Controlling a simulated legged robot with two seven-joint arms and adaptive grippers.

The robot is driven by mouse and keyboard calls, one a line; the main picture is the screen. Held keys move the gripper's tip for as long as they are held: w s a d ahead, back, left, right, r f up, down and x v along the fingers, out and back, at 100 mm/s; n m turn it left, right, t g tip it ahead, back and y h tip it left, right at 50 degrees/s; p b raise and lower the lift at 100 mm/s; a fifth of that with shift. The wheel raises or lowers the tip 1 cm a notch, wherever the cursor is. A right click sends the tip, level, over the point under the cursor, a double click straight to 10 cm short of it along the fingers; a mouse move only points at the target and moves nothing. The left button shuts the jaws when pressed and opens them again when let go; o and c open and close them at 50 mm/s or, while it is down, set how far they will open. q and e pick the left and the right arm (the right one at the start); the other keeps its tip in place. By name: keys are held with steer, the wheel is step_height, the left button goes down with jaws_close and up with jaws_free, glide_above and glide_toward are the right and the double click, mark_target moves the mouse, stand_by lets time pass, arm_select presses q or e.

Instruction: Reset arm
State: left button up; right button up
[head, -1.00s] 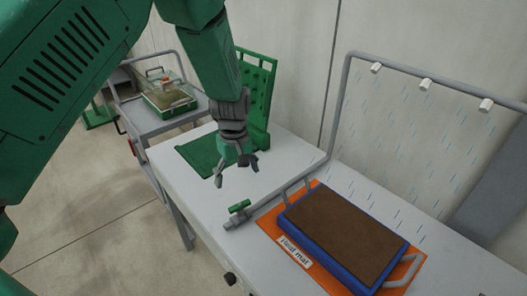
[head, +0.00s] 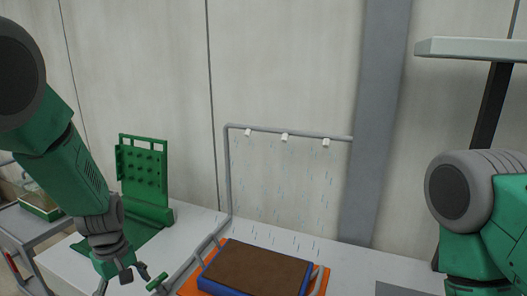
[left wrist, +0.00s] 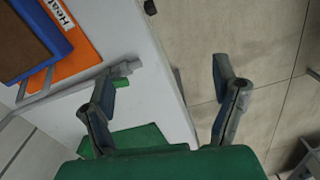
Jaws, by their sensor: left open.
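My left gripper (head: 120,282) is open and empty at the bottom left of the head view, in front of the white table. Its two spread fingers also show in the left wrist view (left wrist: 165,100), with the table edge and floor beyond them. The green valve handle (head: 157,281) on the grey pipe is just right of the left gripper in the head view. A shoulder and upper part of my right arm (head: 470,215) show at the right. My right gripper is out of view.
A blue tray of brown soil (head: 255,268) sits on an orange heat mat (head: 190,287). A spray frame (head: 228,180) with white nozzles stands behind it, drops falling. A green pegboard stand (head: 145,175) is at the table's back left. A grey cart (head: 35,222) stands farther left.

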arm_select(q)
steer(key=s+f+m+y+b, duration=0.1)
steer(key=s+f+m+b, duration=0.25)
steer(key=s+f, duration=0.65)
steer(key=s+f+m+b, duration=0.3)
steer(key=s+f+b, duration=0.35)
steer(key=f, duration=0.65)
steer(key=s+d+f+m+b, duration=0.1)
steer(key=s+f+m+b, duration=0.1)
steer(key=s, duration=0.5)
steer(key=s+d+f+m+h+b, duration=0.1)
steer(key=s+d+f+m+b, duration=0.1)
steer(key=s, duration=0.6)
step_height(320, 180, down, 2)
steer(key=shift+d+f+m+t, duration=0.2)
steer(key=shift+m+t, duration=0.2)
steer(key=shift+m, duration=0.45)
arm_select(e)
step_height(320, 180, down, 14)
steer(key=shift+s, duration=0.45)
arm_select(q)
steer(key=shift+w, duration=0.2)
